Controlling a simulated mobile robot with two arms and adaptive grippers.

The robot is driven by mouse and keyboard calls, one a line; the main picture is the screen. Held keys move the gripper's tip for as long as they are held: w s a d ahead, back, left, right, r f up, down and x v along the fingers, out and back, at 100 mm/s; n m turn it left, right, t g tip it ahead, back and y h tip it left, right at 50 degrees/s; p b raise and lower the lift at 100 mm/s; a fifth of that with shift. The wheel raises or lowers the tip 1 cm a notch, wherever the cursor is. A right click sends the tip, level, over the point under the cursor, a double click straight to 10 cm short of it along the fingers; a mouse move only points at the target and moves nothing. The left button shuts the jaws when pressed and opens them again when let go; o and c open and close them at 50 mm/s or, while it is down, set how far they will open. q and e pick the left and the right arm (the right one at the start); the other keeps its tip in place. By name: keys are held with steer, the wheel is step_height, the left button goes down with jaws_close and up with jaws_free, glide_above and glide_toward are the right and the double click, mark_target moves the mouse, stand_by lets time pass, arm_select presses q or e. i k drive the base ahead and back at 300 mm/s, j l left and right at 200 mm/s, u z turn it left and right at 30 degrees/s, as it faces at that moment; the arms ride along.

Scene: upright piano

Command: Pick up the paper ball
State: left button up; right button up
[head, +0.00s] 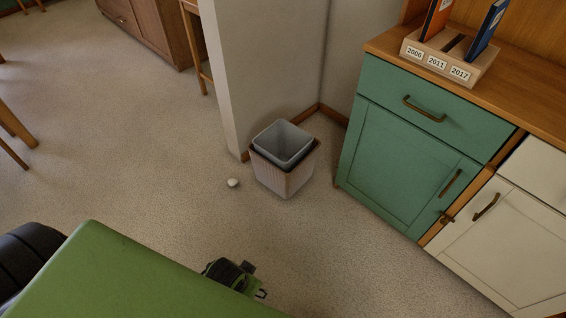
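A small crumpled white paper ball (233,183) lies on the speckled beige floor near the middle of the head view. It is a short way left of a waste bin and apart from it.
The square bin (284,180), with a grey liner, stands by the wall corner. A green cabinet (405,150) is on the right. A green surface (110,280) and a partly hidden black-and-green object (232,273) are in front. Floor to the left is open.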

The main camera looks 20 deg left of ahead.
mark_target(232, 182)
steer(key=u, duration=1.25)
steer(key=i+j+z, duration=0.2)
steer(key=i, duration=0.25)
steer(key=l, duration=0.1)
